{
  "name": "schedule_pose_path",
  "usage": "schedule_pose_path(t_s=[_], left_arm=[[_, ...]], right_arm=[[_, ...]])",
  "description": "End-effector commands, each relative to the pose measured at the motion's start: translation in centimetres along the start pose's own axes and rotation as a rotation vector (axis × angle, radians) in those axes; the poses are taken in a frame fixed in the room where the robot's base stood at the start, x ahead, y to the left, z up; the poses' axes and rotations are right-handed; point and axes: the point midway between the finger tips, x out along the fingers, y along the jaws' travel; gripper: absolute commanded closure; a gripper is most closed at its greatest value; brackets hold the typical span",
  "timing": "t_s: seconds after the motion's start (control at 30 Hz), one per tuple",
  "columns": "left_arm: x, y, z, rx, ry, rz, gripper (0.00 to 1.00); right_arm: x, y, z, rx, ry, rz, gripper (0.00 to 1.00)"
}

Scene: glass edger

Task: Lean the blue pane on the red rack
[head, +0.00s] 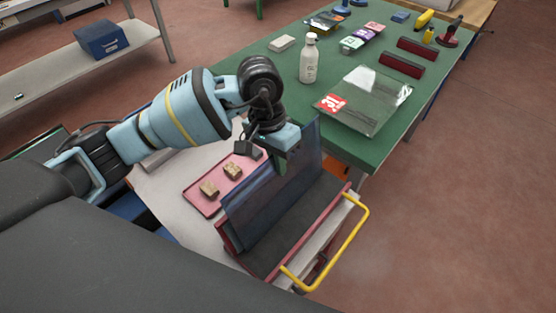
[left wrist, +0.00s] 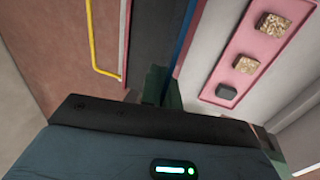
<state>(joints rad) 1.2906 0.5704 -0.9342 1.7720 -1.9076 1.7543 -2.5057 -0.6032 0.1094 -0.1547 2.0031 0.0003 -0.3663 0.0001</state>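The blue pane (head: 268,195) is a see-through sheet standing steeply on edge at the red rack (head: 301,226), which has a dark bed and red edges. The pane also shows nearly edge-on as a blue strip in the left wrist view (left wrist: 183,38), beside the rack's dark bed (left wrist: 148,42). My left gripper (head: 283,160) is at the pane's upper edge; its green fingers (left wrist: 167,88) sit on both sides of the pane and appear closed on it. Whether the lower edge touches the rack is hard to tell. My right gripper is out of view.
A pink tray (head: 203,205) with tan blocks (head: 209,188) and a dark block lies left of the pane. A yellow handle (head: 352,232) is at the rack's right.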

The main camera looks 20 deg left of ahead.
Motion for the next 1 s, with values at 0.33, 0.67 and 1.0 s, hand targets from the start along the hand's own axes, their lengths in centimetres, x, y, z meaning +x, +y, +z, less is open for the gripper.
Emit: schedule_pose_path(t_s=[0.33, 0.67, 1.0], left_arm=[[0.23, -0.04, -0.05, 0.001, 0.002, 0.001, 1.00], [0.52, -0.09, -0.04, 0.001, 0.002, 0.001, 1.00], [0.56, -0.11, -0.02, 0.001, 0.001, 0.001, 0.71]], right_arm=[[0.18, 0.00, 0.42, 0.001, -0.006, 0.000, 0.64], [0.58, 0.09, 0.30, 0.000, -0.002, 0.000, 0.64], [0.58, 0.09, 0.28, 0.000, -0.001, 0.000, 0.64]])
